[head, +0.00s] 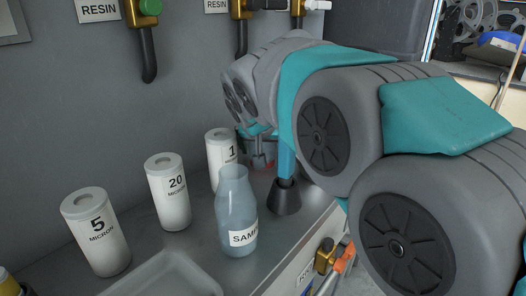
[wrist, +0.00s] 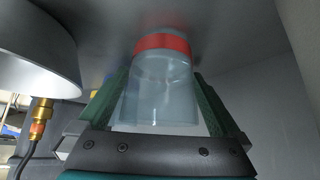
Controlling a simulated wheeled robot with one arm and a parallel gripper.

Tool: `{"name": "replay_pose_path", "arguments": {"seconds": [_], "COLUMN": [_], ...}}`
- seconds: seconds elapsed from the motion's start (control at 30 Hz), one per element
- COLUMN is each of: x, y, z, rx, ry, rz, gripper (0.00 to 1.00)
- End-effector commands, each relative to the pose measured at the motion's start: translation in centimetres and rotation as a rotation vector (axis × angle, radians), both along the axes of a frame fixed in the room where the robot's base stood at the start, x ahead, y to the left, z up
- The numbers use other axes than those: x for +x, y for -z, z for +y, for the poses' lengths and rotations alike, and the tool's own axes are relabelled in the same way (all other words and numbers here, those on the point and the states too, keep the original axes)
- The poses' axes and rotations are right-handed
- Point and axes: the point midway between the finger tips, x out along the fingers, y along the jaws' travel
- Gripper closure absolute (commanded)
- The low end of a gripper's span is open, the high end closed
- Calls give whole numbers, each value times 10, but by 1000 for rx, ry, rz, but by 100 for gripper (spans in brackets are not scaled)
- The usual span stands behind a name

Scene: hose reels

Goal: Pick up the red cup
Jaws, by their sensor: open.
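In the wrist view, a clear, bluish cup with a red band (wrist: 163,43) stands between the two green fingers of my gripper (wrist: 161,82). The fingers are open, one on each side of it. Whether either finger touches it is not clear. In the head view, my gripper (head: 258,132) is at the bench's back, behind the bottle and beside the "1" canister. A small reddish-grey shape (head: 262,158) under it seems to be the same cup, mostly hidden by my arm.
On the bench stand white filter canisters "5" (head: 96,232), "20" (head: 168,192) and "1" (head: 221,152), and a clear sample bottle (head: 236,212). A grey tray (head: 165,277) lies in front. A dark cone (head: 285,198) stands near the bench edge. A wall is behind.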

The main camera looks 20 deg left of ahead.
Motion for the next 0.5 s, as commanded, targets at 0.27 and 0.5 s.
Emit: {"name": "replay_pose_path", "arguments": {"seconds": [0.27,0.5], "x": [0,0], "y": [0,0], "z": [0,0], "rx": [0,0], "ry": [0,0], "rz": [0,1], "gripper": [27,54]}}
